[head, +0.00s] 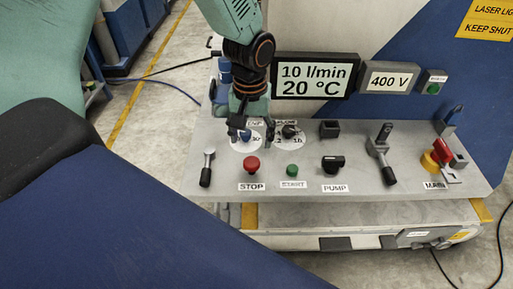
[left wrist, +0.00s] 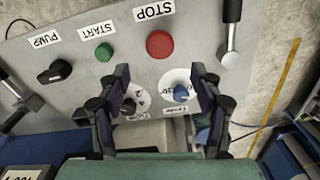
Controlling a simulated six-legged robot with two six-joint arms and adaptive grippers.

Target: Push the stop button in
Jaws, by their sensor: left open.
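The red round stop button (head: 252,163) stands on the grey control panel (head: 310,185), above its STOP label, in the head view. It also shows in the left wrist view (left wrist: 159,44), just past the gap between my fingertips. My left gripper (head: 252,140) is open and empty, fingers pointing down at the panel, behind the stop button in the head view. In the left wrist view my spread fingers (left wrist: 160,74) frame the area before the button, with no contact visible. Whether the button is pressed cannot be told. My right gripper is not seen.
A blue knob (left wrist: 181,92) and a dark knob lie near my fingers. A green start button (head: 292,170), a black pump switch (head: 333,163) and a lever (head: 207,167) flank the stop button. A display (head: 315,76) stands behind, right of my left arm.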

